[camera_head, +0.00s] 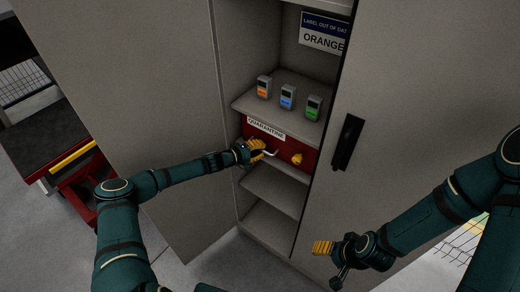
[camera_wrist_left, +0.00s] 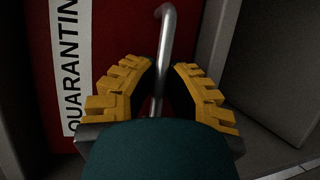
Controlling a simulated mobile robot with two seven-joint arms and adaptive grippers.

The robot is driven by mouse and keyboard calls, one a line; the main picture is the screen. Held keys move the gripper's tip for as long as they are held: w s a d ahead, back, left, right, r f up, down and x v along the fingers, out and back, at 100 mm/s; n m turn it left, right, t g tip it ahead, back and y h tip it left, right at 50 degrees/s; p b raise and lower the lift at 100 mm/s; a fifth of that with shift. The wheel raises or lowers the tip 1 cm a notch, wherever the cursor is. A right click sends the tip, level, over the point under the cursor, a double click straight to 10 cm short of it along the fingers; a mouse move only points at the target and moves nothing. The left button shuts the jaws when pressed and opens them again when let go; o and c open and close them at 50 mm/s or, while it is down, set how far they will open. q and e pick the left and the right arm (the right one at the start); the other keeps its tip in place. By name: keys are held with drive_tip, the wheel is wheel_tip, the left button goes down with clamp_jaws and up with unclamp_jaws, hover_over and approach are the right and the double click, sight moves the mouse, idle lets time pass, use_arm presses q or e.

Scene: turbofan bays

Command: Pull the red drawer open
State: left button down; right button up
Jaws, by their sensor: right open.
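The red drawer (camera_head: 287,150) sits in the grey cabinet, below a shelf, with a white "QUARANTINE" label (camera_head: 266,129) on it. It looks closed. Its metal bar handle (camera_wrist_left: 167,35) runs between the yellow fingers of my left gripper (camera_wrist_left: 165,67). A small gap shows on each side of the bar, so the fingers are around it but not visibly clamped. In the head view my left gripper (camera_head: 262,149) is at the drawer's left part. My right gripper (camera_head: 322,247) is open and empty, in front of the cabinet at lower right.
Orange (camera_head: 264,87), blue (camera_head: 288,97) and green (camera_head: 313,107) marked devices stand on the shelf above. An open shelf (camera_head: 272,189) lies below. The cabinet doors (camera_head: 395,110) flank the opening.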

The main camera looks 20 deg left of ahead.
use_arm(q)
drive_tip(key=shift+s, duration=0.1)
drive_tip(key=s+a+p, duration=0.2)
drive_tip(key=s+a, duration=0.1)
drive_tip(key=s, duration=0.6)
drive_tip(key=s+a+p, duration=0.3)
drive_tip(key=s, duration=0.7)
drive_tip(key=shift+a, duration=0.4)
drive_tip(key=c, duration=1)
unclamp_jaws()
drive_tip(key=v, duration=1.2)
drive_tip(key=shift+r, duration=0.1)
